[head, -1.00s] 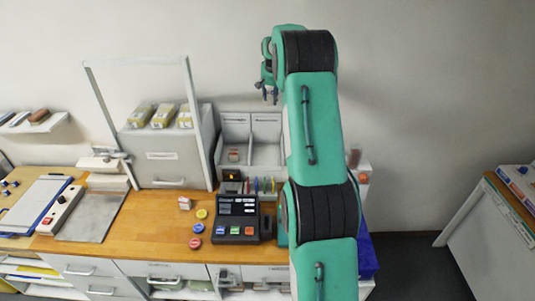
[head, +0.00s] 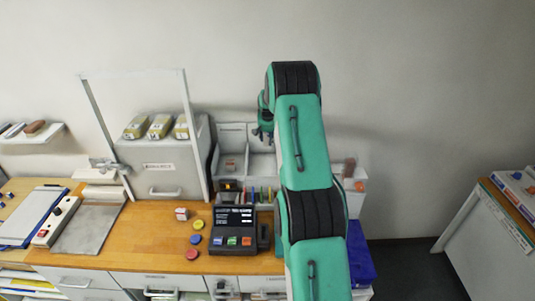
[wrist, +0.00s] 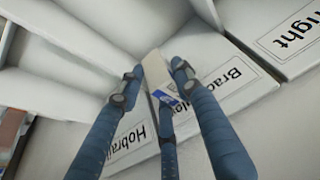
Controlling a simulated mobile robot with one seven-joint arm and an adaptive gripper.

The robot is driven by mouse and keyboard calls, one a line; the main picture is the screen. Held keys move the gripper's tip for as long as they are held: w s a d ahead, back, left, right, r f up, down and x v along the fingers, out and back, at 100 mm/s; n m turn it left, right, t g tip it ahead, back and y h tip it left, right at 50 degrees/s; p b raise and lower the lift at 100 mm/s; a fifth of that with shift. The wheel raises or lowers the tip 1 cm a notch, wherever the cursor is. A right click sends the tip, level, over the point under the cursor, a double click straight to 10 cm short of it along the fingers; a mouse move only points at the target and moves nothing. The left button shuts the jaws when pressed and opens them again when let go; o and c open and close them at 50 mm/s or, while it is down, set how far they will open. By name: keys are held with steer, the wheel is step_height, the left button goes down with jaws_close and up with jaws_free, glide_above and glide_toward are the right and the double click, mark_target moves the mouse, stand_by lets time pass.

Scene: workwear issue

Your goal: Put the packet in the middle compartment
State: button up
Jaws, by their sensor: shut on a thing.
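The packet (wrist: 158,75) is pale beige with a blue patch at its lower end. In the wrist view my gripper (wrist: 158,72) is shut on it, with fingers on both sides. In the head view my gripper (head: 263,133) is just in front of the grey compartment unit (head: 235,128); the packet is not clear there. In the wrist view, a label starting "Brad" (wrist: 235,85) lies right of the packet, "Hobnail" (wrist: 128,140) lower left and one ending "ight" (wrist: 290,28) upper right. The packet appears above the unit; its exact height is unclear.
A small reddish item (head: 231,163) lies in the left compartment. A white frame (head: 192,130) stands left of the unit. A dark keypad device (head: 235,230) and coloured discs (head: 195,239) are on the wooden counter. A blue bin (head: 361,258) is at right.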

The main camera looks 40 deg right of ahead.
step_height(320, 180, down, 6)
steer(key=shift+r, duration=0.15)
stand_by(0.3)
steer(key=shift+f+p, duration=0.4)
steer(key=shift+f, duration=1.7)
steer(key=shift+f, duration=0.2)
steer(key=o, duration=0.8)
steer(key=shift+r, duration=0.15)
